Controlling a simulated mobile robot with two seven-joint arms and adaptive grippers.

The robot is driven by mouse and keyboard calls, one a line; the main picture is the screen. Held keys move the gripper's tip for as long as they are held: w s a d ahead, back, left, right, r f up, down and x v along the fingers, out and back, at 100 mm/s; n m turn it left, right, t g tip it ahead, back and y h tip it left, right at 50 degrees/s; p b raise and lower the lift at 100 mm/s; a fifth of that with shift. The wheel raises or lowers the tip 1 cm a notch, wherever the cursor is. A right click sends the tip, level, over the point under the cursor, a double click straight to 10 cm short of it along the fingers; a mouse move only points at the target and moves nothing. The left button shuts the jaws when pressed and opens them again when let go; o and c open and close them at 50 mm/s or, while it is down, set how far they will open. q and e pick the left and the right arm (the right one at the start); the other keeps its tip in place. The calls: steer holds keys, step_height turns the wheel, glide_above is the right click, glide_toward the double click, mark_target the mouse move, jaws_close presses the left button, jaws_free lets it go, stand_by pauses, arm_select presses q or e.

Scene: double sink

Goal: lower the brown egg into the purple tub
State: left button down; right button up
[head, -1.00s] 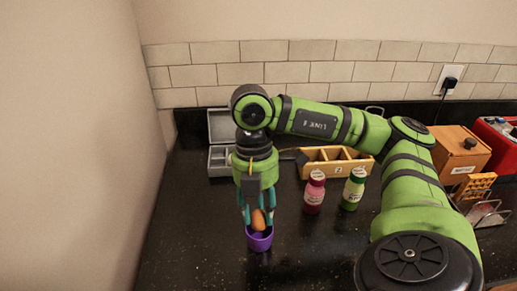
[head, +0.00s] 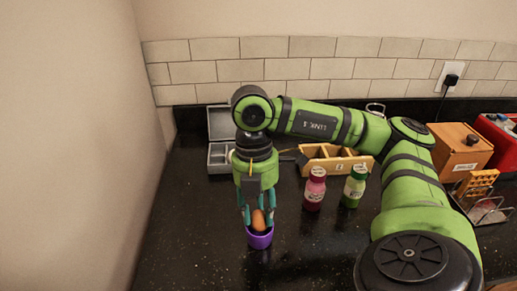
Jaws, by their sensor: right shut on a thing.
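The purple tub (head: 260,240) stands upright on the black counter, below my right gripper. My right gripper (head: 258,218) points down with its teal fingers around the brown egg (head: 258,221). It is shut on the egg. The egg's lower part is hidden by the tub's near rim, and its upper part shows above the rim between the fingers. I cannot tell whether the egg touches the tub's bottom. My left gripper is not in view.
A red-pink bottle (head: 314,189) and a green bottle (head: 354,187) stand to the right. Behind are an open grey case (head: 221,157) and a wooden divided box (head: 334,160). A brown box (head: 459,150) and wire rack (head: 487,213) are at right. The front counter is clear.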

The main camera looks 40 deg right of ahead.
steer(key=shift+f+b, duration=0.35)
steer(key=shift+f, duration=0.15)
stand_by(0.3)
steer(key=o, duration=0.8)
steer(key=shift+c, duration=0.2)
step_height(320, 180, up, 12)
steer(key=w, duration=0.1)
steer(key=shift+w+d, duration=0.4)
steer(key=shift+d, duration=0.05)
